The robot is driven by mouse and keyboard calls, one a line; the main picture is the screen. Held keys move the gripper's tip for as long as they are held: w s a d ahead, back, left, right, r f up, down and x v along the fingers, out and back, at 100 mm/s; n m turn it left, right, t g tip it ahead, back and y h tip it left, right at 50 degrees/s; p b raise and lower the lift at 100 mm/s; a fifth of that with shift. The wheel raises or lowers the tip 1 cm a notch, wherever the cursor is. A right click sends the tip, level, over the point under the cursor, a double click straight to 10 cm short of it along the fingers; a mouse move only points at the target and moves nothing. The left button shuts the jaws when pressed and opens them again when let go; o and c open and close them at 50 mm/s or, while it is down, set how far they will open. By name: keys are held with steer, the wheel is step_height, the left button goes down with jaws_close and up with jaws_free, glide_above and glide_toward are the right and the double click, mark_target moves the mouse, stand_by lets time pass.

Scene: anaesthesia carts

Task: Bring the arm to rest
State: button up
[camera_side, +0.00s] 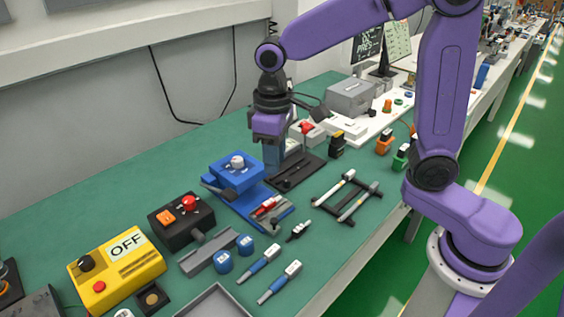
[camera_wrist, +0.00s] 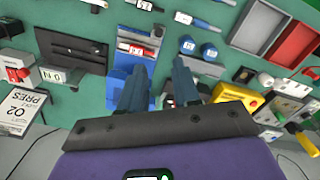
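My gripper (camera_side: 273,160) hangs pointing down from my purple arm in the side view. It is above the workbench, between the blue device (camera_side: 236,172) and the black plate (camera_side: 292,172). In the wrist view my gripper (camera_wrist: 159,72) shows two dark fingers standing apart with nothing between them. The blue device (camera_wrist: 125,72) lies below and partly behind the fingers. The exact height of the fingertips over the bench is hard to tell.
The green bench (camera_side: 110,195) holds a yellow OFF box (camera_side: 117,268), a black box with a red button (camera_side: 181,219), a black rack with pens (camera_side: 346,196) and loose pens. A grey box (camera_side: 351,97) stands behind. Space above the bench looks open.

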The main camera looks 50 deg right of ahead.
steer(key=s+d+f+n, duration=0.1)
steer(key=s+d+n, duration=0.2)
steer(key=s, duration=0.7)
steer(key=s+d+f+n, duration=0.1)
steer(key=s+d+n, duration=0.3)
steer(key=s, duration=0.7)
steer(key=shift+s+d+f, duration=0.25)
steer(key=shift+d+f, duration=0.05)
steer(key=shift+d, duration=0.85)
